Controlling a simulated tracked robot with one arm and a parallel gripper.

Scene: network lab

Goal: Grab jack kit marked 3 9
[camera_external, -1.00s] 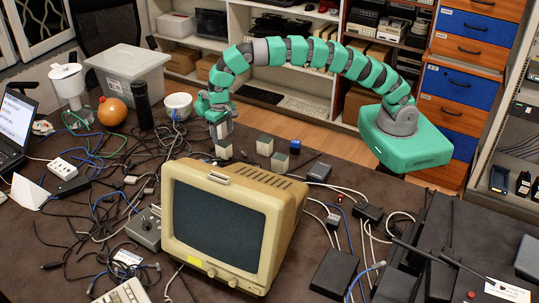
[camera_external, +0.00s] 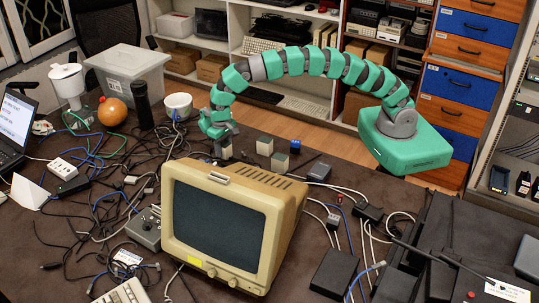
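Several small pale blocks that may be jack kits stand behind the beige monitor; no number can be read on any of them. One block (camera_external: 223,150) is directly under my gripper (camera_external: 221,145), partly covered by it. A second block (camera_external: 264,145) stands just to the right, and a third, greenish-topped block (camera_external: 280,161) is in front of that. My gripper points down at the first block. Whether its fingers are open or closed around the block cannot be seen at this size.
A beige monitor (camera_external: 232,220) stands in front of the blocks. A small blue cube (camera_external: 295,146) is to their right. Tangled cables (camera_external: 105,185) cover the left of the table.

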